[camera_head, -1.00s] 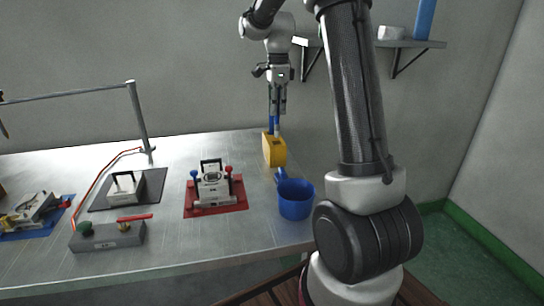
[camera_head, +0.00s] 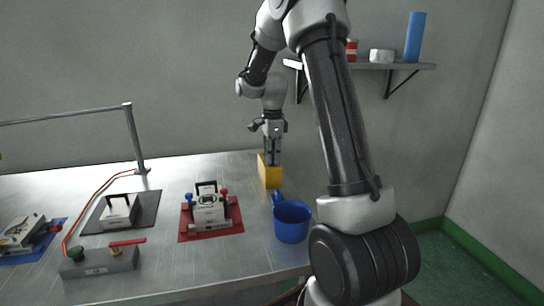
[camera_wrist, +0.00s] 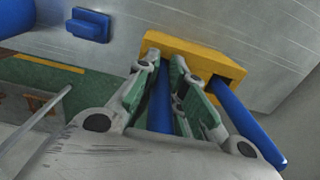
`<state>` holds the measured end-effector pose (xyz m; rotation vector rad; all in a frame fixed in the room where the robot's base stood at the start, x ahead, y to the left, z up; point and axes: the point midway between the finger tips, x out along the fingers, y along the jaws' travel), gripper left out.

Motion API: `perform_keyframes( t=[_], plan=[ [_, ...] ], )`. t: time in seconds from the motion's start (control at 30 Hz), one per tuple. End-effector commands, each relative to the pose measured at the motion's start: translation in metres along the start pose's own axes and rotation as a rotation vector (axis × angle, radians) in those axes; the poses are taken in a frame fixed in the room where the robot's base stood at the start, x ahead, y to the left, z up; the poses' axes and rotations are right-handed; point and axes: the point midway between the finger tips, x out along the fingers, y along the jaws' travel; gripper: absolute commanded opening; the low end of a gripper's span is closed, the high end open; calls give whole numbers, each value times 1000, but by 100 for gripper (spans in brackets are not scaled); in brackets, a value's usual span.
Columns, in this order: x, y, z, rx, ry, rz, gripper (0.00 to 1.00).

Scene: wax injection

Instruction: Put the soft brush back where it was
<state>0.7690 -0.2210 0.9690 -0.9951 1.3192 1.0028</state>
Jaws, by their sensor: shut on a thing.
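My gripper (camera_head: 272,160) is low over the yellow holder block (camera_head: 270,179), which stands near the table's back right corner. In the wrist view, my gripper (camera_wrist: 165,68) is shut on a blue handle (camera_wrist: 161,105), which I take to be the soft brush. The handle's far end runs to the yellow block (camera_wrist: 203,60), apparently into it. The brush's bristles are hidden, so I cannot tell how deep it sits. A second blue handle (camera_wrist: 245,122) sticks out of an opening at the block's right.
A blue cup (camera_head: 291,224) with a handle stands just in front of the block, near the table's right edge. A clamped mould on a red mat (camera_head: 228,231) is left of it. A wall shelf (camera_head: 400,66) is at the right.

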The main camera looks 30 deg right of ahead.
Motion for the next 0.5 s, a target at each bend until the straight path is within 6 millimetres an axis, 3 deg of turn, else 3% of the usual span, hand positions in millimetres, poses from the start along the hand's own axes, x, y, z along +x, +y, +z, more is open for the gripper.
perform_keyframes(
  t=[0.03,0.07,0.17,0.5],
  plan=[
    [2,0,0,0,0,1,0],
    [2,0,0,0,0,1,13],
    [2,0,0,0,0,1,31],
    [0,0,0,0,0,0,33]
  ],
)
